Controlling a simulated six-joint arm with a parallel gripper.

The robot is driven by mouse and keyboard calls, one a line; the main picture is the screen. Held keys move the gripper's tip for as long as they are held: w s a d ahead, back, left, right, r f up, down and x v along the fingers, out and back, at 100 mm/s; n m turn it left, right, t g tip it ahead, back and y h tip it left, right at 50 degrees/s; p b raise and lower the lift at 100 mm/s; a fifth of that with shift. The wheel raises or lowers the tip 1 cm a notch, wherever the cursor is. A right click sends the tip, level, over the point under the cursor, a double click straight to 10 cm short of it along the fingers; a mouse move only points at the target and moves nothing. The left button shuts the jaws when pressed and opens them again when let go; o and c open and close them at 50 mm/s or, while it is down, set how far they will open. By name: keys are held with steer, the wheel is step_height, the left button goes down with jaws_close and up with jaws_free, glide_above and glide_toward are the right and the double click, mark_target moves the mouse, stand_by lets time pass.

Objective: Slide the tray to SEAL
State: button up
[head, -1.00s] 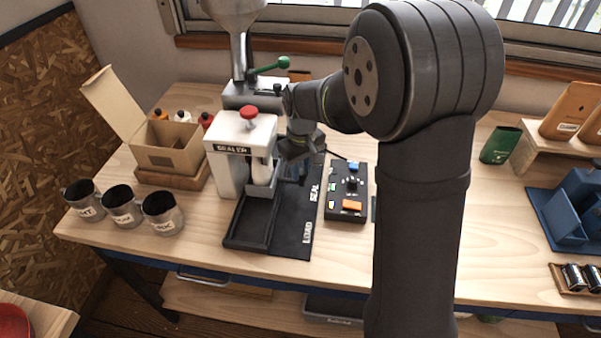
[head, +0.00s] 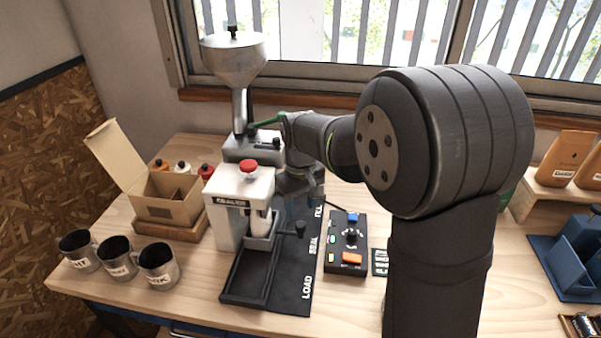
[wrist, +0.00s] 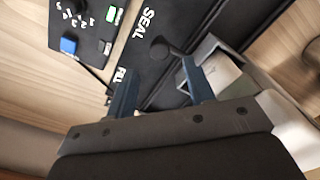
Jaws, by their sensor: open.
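The tray is a small grey open box (head: 263,240) on a dark track, under the front of the white sealer (head: 238,200). A pale piece shows inside the tray (wrist: 220,72) in the wrist view. Its dark round knob (head: 299,228) stands to the right, beside the track lettering, nearer SEAL (head: 314,245) than FILL (head: 318,212). In the wrist view the knob (wrist: 163,48) lies beyond the fingertips. My gripper (wrist: 158,75) is open with nothing between its blue fingers. In the head view it is behind the knob, with its fingers mostly hidden.
A control box (head: 346,245) stands right of the track. A hopper (head: 235,55) rises behind the sealer. Several metal cups (head: 158,265) and an open carton (head: 165,195) are at left. The LOAD end of the track (head: 245,275) is empty.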

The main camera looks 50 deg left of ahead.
mark_target(300, 224)
step_height(300, 224, up, 12)
steer(key=shift+f, duration=0.15)
steer(key=shift+f, duration=0.1)
stand_by(0.6)
step_height(300, 224, down, 17)
steer(key=shift+f, duration=0.2)
steer(key=shift+s+d, duration=0.1)
steer(key=shift+r, duration=0.1)
stand_by(0.4)
